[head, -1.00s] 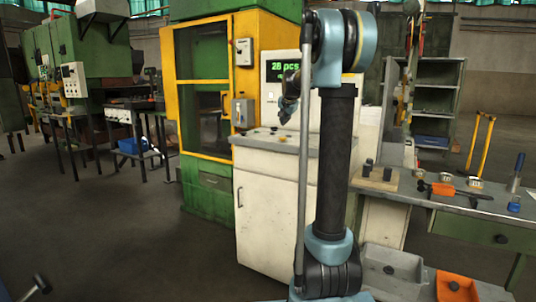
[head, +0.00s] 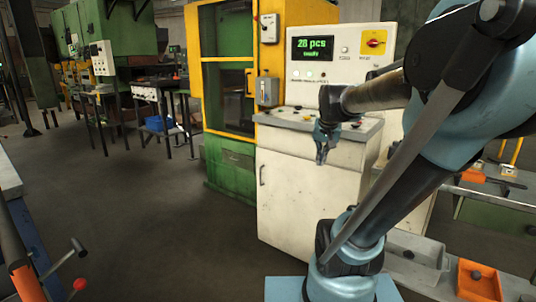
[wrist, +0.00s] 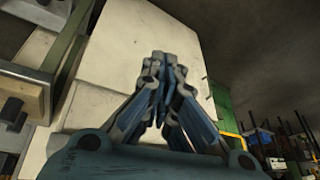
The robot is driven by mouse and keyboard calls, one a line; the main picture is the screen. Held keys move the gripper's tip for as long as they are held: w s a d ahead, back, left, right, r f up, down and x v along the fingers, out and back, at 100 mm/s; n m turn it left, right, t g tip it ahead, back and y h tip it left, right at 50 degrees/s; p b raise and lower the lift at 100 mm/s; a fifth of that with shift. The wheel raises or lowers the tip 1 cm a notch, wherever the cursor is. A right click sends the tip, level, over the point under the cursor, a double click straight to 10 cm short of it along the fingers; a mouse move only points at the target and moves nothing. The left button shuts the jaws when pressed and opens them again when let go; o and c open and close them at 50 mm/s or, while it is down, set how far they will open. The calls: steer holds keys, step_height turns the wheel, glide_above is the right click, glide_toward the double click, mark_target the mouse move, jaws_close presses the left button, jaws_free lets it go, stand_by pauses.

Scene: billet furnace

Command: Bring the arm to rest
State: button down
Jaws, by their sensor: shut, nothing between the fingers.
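My gripper (head: 321,157) hangs pointing down in the head view, in front of the white control cabinet (head: 300,195). Its fingers are together with nothing between them. My arm is bent, its elbow raised at the right of the picture and its forearm reaching left across the cabinet's front. In the wrist view my gripper (wrist: 163,60) shows its fingertips meeting, with the cabinet's pale face (wrist: 120,75) behind them. The arm hides part of the bench behind it.
A display panel (head: 315,48) reading "28 pcs" stands on the cabinet. A yellow-framed green machine (head: 226,100) is to its left. Grey bin (head: 415,250) and orange bin (head: 478,281) sit at lower right. Open floor (head: 130,210) lies left of the cabinet.

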steer(key=s+f+n+g, duration=0.2)
steer(key=s+f+n, duration=0.1)
steer(key=s+f, duration=1.1)
steer(key=s, duration=0.4)
steer(key=shift+s, duration=0.15)
steer(key=shift+f, duration=0.1)
steer(key=shift+w+f, duration=0.2)
steer(key=shift+w, duration=0.3)
